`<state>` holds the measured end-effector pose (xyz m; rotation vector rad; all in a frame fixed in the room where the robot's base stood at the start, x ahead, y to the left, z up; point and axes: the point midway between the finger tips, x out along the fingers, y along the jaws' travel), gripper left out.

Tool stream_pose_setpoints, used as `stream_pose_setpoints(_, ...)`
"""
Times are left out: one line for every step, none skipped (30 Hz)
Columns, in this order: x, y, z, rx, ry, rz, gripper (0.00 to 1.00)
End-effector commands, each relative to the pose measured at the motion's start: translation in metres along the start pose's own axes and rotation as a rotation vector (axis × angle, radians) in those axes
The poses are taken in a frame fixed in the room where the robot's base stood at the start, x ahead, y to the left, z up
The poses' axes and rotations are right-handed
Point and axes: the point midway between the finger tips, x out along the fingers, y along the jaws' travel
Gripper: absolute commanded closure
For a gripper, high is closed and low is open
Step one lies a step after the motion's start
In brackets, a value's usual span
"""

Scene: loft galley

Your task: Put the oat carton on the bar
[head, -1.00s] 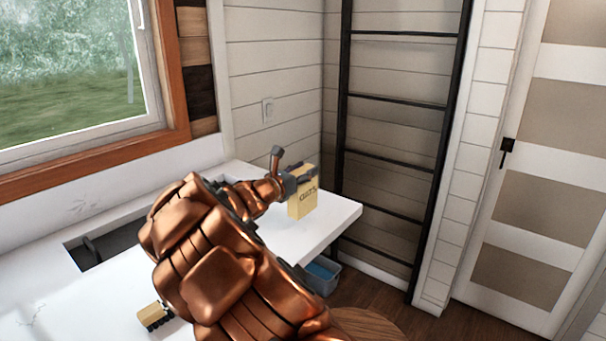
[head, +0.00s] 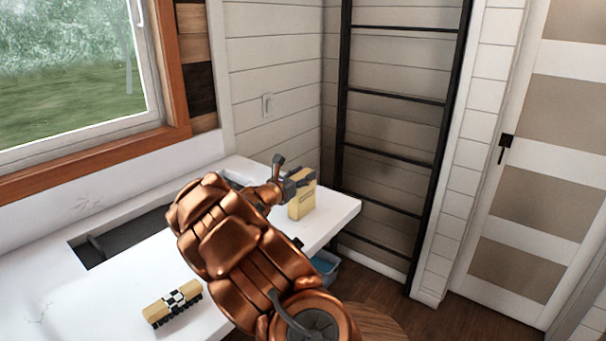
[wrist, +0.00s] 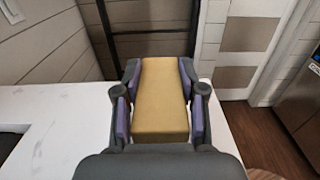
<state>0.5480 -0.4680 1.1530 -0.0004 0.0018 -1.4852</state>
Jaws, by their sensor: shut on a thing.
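The oat carton (head: 301,207) is a yellow box near the far right end of the white counter in the head view. My gripper (head: 301,180) is shut on its upper part. In the wrist view the carton (wrist: 161,100) fills the space between both purple-padded fingers of my gripper (wrist: 160,112). The carton looks roughly upright, and I cannot tell if its base touches the counter. Which surface is the bar is not marked. A round wooden top (head: 375,325) shows in part at the bottom, partly hidden by my arm.
A bin with blue inside (head: 325,266) stands below the counter end. A black ladder (head: 395,155) stands behind. Free floor lies to the right.

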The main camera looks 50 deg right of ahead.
Motion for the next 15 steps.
stream_pose_setpoints(-0.0001, 0.0001, 0.0003, 0.001, -0.001, 0.0, 0.83)
stream_pose_setpoints(-0.0001, 0.0, 0.0003, 0.001, -0.001, 0.0, 0.83)
stream_pose_setpoints(-0.0001, 0.0001, 0.0004, 0.001, -0.001, 0.0, 0.83)
stream_pose_setpoints(-0.0002, 0.0001, 0.0003, 0.001, -0.001, 0.0, 0.83)
stream_pose_setpoints(-0.0001, 0.0001, -0.0002, 0.001, -0.001, 0.0, 0.83)
stream_pose_setpoints(-0.0001, 0.0001, -0.0012, 0.001, -0.001, 0.0, 0.83)
stream_pose_setpoints(-0.0001, 0.0001, -0.0021, 0.001, -0.001, 0.0, 0.83)
stream_pose_setpoints(-0.0001, 0.0001, -0.0029, 0.001, -0.001, 0.0, 0.83)
stream_pose_setpoints(-0.0002, 0.0001, -0.0026, 0.001, -0.001, 0.0, 0.57)
stream_pose_setpoints(-0.0002, 0.0001, -0.0023, 0.001, -0.001, 0.0, 0.54)
stream_pose_setpoints(-0.0002, 0.0001, -0.0022, 0.001, -0.001, 0.0, 0.51)
stream_pose_setpoints(-0.0002, 0.0001, -0.0022, 0.001, -0.001, 0.0, 0.47)
stream_pose_setpoints(-0.0002, 0.0001, -0.0022, 0.001, -0.001, 0.0, 0.44)
stream_pose_setpoints(-0.0002, 0.0001, -0.0021, 0.001, -0.001, 0.0, 0.41)
stream_pose_setpoints(-0.0002, 0.0001, -0.0021, 0.001, -0.001, 0.0, 0.37)
